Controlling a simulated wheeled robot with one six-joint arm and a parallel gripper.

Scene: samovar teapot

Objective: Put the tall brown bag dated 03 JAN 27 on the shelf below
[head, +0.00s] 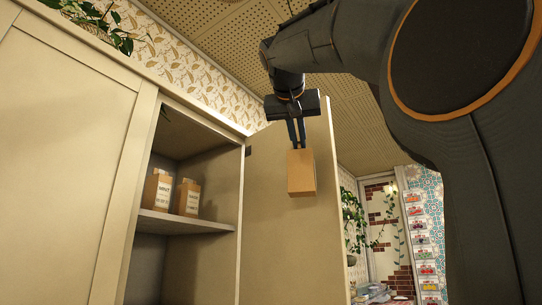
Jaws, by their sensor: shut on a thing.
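My gripper (298,132) is shut on a tall plain-brown bag (301,173). It holds the bag by its top, hanging roughly upright in front of the open cabinet door. No label shows on the side of the bag facing the camera, so its date cannot be read. The cabinet shelf (182,224) is to the left of the gripper and lower. Two brown bags with white labels, a left one (157,191) and a right one (187,198), stand on that shelf. Their small print is too blurred to read. The space below the shelf (147,262) looks empty where it shows.
The open cabinet door (283,240) stands behind the held bag, right of the cabinet opening. A closed cabinet door (55,150) fills the left. A potted plant (95,22) sits on top of the cabinet. Hanging plants and a brick-patterned wall show far right.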

